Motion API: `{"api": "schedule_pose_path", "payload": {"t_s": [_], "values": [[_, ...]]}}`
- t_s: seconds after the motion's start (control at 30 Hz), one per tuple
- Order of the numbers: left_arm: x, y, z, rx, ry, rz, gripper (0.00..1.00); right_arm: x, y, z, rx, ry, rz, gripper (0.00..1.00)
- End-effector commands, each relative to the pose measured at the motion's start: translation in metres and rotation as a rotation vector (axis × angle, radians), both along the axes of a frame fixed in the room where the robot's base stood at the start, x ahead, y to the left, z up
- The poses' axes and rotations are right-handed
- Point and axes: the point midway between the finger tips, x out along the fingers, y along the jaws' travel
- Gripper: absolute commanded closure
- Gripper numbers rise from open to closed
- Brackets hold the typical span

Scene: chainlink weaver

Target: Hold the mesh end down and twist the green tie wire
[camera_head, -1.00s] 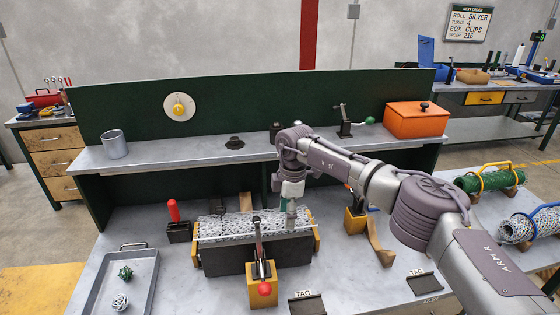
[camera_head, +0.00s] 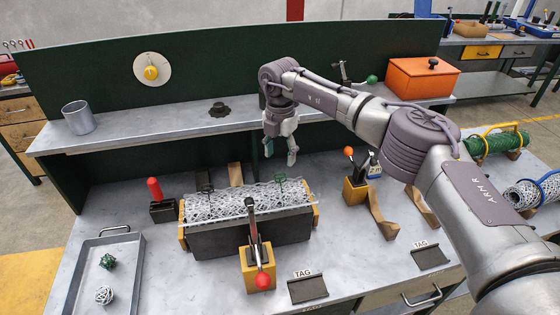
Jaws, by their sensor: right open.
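A silver wire mesh (camera_head: 232,207) lies along the top of a dark block with yellow end pieces. A green tie wire (camera_head: 280,180) stands up at the mesh's right part, with a small loop or cross at its top. A darker upright piece (camera_head: 204,184) stands near the mesh's left part; I cannot tell if it is also a tie wire. My right gripper (camera_head: 281,154) is open, pointing down above and behind the green tie wire, apart from it. A green patch shows at its left finger. My left gripper is out of view.
A red-knobbed lever clamp (camera_head: 259,262) stands before the mesh, and an orange-knobbed one (camera_head: 354,190) to its right. A red-handled tool (camera_head: 155,189) is at left, near a grey tray (camera_head: 68,277) with two wire balls. A shelf (camera_head: 175,126) runs behind.

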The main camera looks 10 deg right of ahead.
Motion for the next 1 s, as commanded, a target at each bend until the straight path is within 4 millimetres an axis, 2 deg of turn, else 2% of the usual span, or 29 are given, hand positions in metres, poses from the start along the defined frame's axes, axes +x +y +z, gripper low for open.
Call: {"api": "schedule_pose_path", "payload": {"t_s": [0.1,0.2,0.47,0.6,0.93,1.0], "values": [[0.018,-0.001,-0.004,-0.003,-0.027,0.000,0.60,0.000,0.000,-0.001,0.001,0.000,0.213,0.42],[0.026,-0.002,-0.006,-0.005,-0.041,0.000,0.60,0.000,0.000,-0.001,0.001,0.000,0.395,0.42],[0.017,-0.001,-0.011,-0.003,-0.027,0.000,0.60,0.000,0.000,0.000,0.002,-0.001,0.771,0.42],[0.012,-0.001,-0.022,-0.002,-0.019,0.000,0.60,0.000,0.000,-0.017,0.002,0.002,0.789,0.42],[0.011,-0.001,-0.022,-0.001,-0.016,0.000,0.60,0.000,0.000,-0.020,0.002,0.000,0.786,0.42],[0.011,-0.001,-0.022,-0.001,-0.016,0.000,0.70,0.000,0.000,-0.020,0.002,0.000,0.786,0.42]]}}
